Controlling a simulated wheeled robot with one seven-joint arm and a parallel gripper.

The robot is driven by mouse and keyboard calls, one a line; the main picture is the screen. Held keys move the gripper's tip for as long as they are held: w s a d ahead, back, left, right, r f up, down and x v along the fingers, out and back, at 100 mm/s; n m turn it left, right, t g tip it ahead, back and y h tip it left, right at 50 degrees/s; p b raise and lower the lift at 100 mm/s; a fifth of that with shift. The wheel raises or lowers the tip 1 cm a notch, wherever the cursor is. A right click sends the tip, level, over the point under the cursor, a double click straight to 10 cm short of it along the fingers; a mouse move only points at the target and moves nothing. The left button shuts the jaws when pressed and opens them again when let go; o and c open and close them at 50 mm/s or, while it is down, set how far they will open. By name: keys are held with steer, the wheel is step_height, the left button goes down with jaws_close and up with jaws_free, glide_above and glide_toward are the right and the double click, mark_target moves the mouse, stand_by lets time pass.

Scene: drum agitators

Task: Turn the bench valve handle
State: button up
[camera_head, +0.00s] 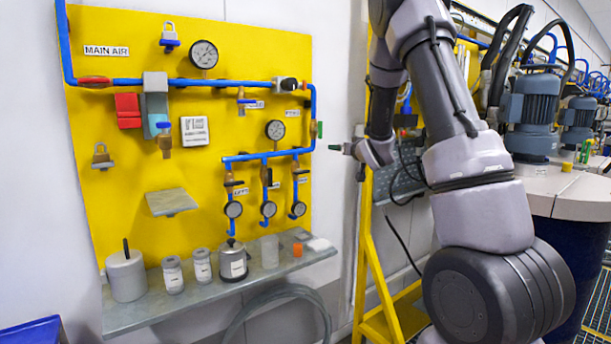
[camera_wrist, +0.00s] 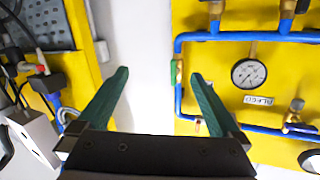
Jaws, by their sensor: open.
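The yellow air panel (camera_head: 120,205) carries blue pipes and several valves; I cannot read which label marks the bench valve. Three small valves sit on the lower branches: left (camera_head: 233,181), middle (camera_head: 266,174) and right (camera_head: 299,172), each above a gauge. Another brass valve (camera_head: 241,101) hangs from the upper pipe beside a label. My gripper (camera_head: 340,147) is right of the panel's right edge, touching no valve. In the wrist view its green fingers (camera_wrist: 160,75) are wide apart and empty, over the white wall beside the panel. That view appears upside down.
A shelf (camera_head: 215,293) under the panel holds several jars and cans. A yellow ladder-like frame (camera_head: 366,250) stands right of the panel, behind my arm. Drums with blue motors (camera_head: 532,100) stand at the right. A gauge (camera_wrist: 249,73) and blue pipe (camera_wrist: 230,36) lie beside my fingers.

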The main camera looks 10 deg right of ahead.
mark_target(304, 172)
steer(key=w+a+f+n+y, duration=0.3)
steer(key=a+f+n+y, duration=0.35)
steer(key=f, duration=0.45)
steer(key=shift+m, duration=0.25)
steer(key=x, duration=1)
steer(key=shift+a+f, duration=0.2)
steer(key=shift+a, duration=0.2)
steer(key=c, duration=1.1)
steer(key=shift+o, duration=0.2)
